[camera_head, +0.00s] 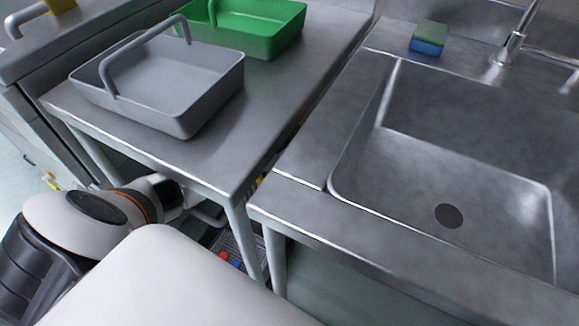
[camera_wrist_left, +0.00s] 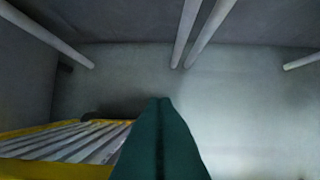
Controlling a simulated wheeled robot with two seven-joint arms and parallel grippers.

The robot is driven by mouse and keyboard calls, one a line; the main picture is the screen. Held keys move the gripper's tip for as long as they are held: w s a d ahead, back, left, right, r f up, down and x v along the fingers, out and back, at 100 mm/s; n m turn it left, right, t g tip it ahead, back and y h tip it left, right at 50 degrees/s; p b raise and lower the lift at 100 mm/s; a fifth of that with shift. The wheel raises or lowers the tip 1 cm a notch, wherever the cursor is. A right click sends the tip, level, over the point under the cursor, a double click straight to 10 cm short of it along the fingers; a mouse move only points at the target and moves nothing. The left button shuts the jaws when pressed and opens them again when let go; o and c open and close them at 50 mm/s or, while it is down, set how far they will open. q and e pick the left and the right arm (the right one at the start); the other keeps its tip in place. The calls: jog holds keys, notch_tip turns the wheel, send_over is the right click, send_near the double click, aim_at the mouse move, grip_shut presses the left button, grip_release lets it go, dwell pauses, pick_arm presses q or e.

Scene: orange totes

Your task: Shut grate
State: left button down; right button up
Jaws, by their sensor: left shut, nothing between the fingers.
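In the left wrist view, a yellow-framed grate (camera_wrist_left: 75,145) with pale grey slats fills the lower left. It lies at a slant; I cannot tell how far open it stands. My left gripper (camera_wrist_left: 160,102) shows as two dark green fingers pressed together, empty, just right of the grate's edge in the picture. I cannot tell whether they touch it. In the head view my left arm reaches under the steel table, and its gripper is hidden there. My right gripper is in neither view.
A grey basket (camera_head: 160,95) and a green basket (camera_head: 262,30) stand on the steel table (camera_head: 215,160). A steel sink (camera_head: 400,180) is on the right, with a sponge (camera_head: 428,38) behind it. Table legs (camera_head: 245,245) stand near my arm. Pale poles (camera_wrist_left: 187,32) cross the wrist view's top.

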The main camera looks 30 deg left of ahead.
pick_arm(q)
jog(key=shift+s+d, duration=0.2)
jog(key=shift+s, duration=1.8)
jog(key=shift+s, duration=0.1)
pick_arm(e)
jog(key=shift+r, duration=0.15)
